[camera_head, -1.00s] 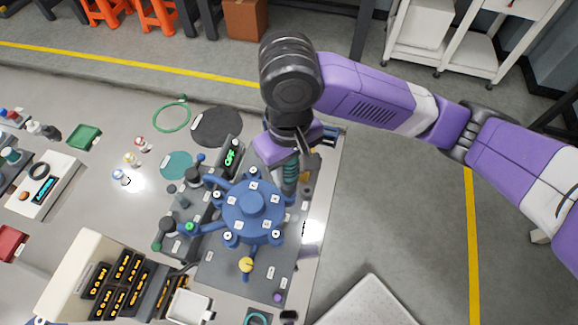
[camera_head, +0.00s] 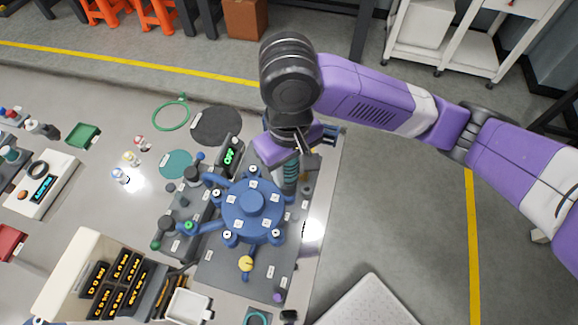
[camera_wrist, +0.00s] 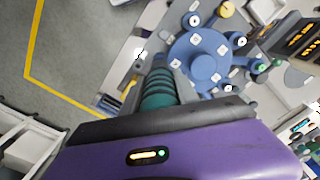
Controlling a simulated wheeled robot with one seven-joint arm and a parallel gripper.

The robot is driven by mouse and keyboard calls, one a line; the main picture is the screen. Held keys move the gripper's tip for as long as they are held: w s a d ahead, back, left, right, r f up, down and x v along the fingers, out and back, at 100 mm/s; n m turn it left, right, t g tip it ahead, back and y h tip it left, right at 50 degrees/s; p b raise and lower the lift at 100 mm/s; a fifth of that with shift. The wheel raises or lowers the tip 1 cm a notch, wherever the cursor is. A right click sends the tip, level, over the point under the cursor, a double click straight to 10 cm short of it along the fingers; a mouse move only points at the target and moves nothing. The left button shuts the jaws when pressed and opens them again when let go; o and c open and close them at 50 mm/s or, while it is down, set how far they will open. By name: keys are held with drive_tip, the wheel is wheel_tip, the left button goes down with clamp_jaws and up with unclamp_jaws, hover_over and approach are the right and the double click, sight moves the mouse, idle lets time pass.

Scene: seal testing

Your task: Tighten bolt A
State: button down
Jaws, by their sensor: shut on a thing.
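A blue round fixture (camera_head: 252,203) with a raised hub and several arms stands on the grey bench plate; it also shows in the wrist view (camera_wrist: 200,52). Small white labels mark its bolt positions, but I cannot read which is bolt A. My gripper (camera_head: 288,155) is over the fixture's upper right side. It is shut on a tool with a ribbed teal handle (camera_wrist: 157,90); the handle (camera_head: 291,172) also shows below the gripper in the head view. The tool points toward the fixture's rim. Its working tip is hidden or too small to tell, so I cannot see whether it touches a bolt.
A small display (camera_head: 232,156) stands left of the gripper. Dark and teal discs lie at the upper left. A yellow-capped part (camera_head: 246,264) is at the fixture's lower side. A white bin (camera_head: 187,306) and a rack of digit displays stand lower left.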

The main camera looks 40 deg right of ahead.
drive_tip(key=shift+f, duration=0.7)
idle(1.5)
drive_tip(key=shift+r, duration=0.1)
wheel_tip(320, 180, up, 5)
drive_tip(key=p, duration=0.5)
